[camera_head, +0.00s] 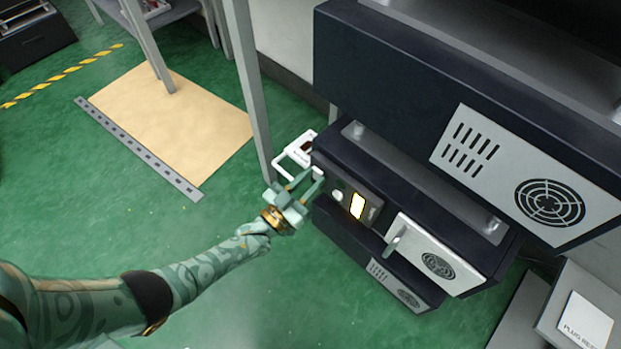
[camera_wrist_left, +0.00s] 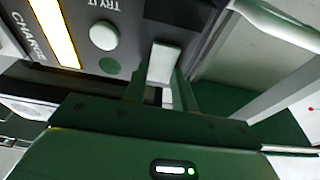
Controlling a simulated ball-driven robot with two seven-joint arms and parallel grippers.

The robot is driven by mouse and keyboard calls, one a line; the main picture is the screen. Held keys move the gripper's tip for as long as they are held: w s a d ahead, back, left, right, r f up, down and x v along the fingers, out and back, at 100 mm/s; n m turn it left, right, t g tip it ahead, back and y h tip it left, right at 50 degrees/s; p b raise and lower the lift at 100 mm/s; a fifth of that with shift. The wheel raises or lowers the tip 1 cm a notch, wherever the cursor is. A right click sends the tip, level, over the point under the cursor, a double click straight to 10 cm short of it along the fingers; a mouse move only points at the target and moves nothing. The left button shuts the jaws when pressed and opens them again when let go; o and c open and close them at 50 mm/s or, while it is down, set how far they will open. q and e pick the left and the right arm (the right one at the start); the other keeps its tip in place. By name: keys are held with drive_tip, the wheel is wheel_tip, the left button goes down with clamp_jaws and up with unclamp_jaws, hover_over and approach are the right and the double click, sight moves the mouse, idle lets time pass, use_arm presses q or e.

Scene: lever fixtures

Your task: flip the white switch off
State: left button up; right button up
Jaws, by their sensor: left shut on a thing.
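The white switch (camera_head: 317,173) is a small white lever at the left end of the dark box's front panel. In the left wrist view the white switch (camera_wrist_left: 164,62) stands out from the dark panel. My left gripper (camera_head: 308,182) is at the panel, and in the left wrist view its green fingers (camera_wrist_left: 160,88) are either side of the switch, shut on it. The fingers hide part of the switch's base. I cannot tell its on or off position. My right gripper is not in view.
Beside the switch are a round white button (camera_wrist_left: 103,36) and a lit yellow-white strip (camera_head: 357,206). A grey post (camera_head: 250,90) stands behind. A vented panel with a lever (camera_head: 396,239) lies right. Green floor is clear in front.

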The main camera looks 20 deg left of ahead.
use_arm(q)
drive_tip(key=shift+f, duration=0.1)
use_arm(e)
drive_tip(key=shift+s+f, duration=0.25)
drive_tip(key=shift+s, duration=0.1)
use_arm(q)
drive_tip(key=o, duration=1)
drive_tip(key=shift+s, duration=0.1)
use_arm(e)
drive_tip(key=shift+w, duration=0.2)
use_arm(q)
drive_tip(key=shift+s+a, duration=0.1)
drive_tip(key=shift+s, duration=0.1)
drive_tip(key=p+v, duration=0.1)
drive_tip(key=v, duration=1.4)
drive_tip(key=shift+s+f, duration=0.35)
drive_tip(key=shift+f, duration=0.05)
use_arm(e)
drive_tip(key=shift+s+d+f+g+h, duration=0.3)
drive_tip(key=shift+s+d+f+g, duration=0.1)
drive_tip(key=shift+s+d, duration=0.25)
